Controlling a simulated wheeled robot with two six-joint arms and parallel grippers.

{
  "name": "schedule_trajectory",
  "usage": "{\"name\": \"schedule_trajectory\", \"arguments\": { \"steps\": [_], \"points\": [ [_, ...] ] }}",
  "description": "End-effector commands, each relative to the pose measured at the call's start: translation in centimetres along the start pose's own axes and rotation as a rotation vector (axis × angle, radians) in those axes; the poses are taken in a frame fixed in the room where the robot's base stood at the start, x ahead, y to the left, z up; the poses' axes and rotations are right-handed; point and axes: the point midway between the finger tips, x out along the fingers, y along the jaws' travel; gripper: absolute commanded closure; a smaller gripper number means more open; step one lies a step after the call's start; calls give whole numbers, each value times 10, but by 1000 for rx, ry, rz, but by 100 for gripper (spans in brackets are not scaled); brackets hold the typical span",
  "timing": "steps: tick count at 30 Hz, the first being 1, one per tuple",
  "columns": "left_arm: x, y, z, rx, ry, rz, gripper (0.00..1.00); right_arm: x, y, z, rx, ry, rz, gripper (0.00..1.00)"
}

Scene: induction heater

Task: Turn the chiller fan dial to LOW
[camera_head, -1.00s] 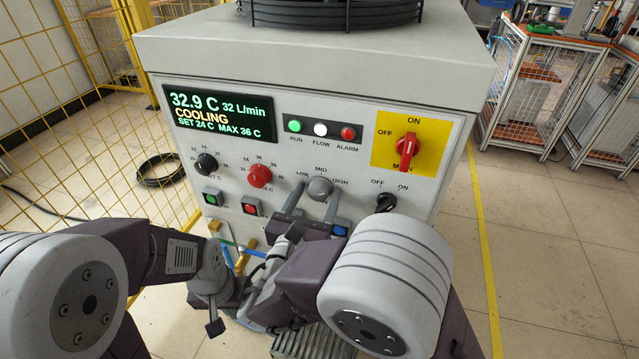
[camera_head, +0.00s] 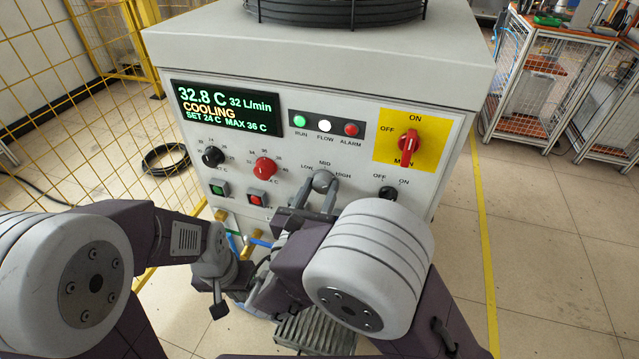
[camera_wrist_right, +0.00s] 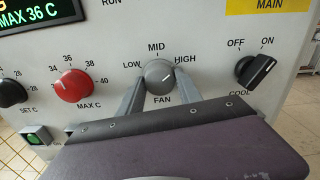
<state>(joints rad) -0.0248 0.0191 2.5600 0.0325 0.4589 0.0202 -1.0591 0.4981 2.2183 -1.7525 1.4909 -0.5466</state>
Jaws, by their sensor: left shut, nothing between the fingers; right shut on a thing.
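The grey fan dial (camera_head: 322,181) sits on the chiller's front panel, between the labels LOW, MID and HIGH; it shows larger in the right wrist view (camera_wrist_right: 159,77). A short pale mark shows on its face, but I cannot tell surely which label it points to. My right gripper (camera_head: 316,190) is shut on the fan dial, with one grey finger on each side of it. The fingers reach up to the dial in the right wrist view (camera_wrist_right: 157,90). My left gripper (camera_head: 220,305) is shut and empty, low in front of the chiller and away from the panel.
A red max dial (camera_head: 265,169) and black set dial (camera_head: 213,157) lie left of the fan dial. A black cool switch (camera_wrist_right: 255,70) is close on its right. The red main switch (camera_head: 411,146) is higher up. A yellow mesh fence (camera_head: 60,110) stands left.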

Motion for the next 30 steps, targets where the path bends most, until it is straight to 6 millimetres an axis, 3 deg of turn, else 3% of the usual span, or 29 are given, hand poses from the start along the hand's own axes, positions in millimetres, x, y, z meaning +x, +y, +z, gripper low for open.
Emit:
{"name": "schedule_trajectory", "arguments": {
  "steps": [1, 12, 30],
  "points": [
    [-15, 0, -2, 0, 0, 0, 100, 0, -1, 6, -38, 4, -1, 99],
    [-78, 2, -8, 0, 0, 0, 100, 0, -3, 8, -381, 5, -1, 99],
    [-164, 3, -17, 0, 0, 0, 100, 1, -4, 6, -949, 5, -2, 99]
  ]
}}
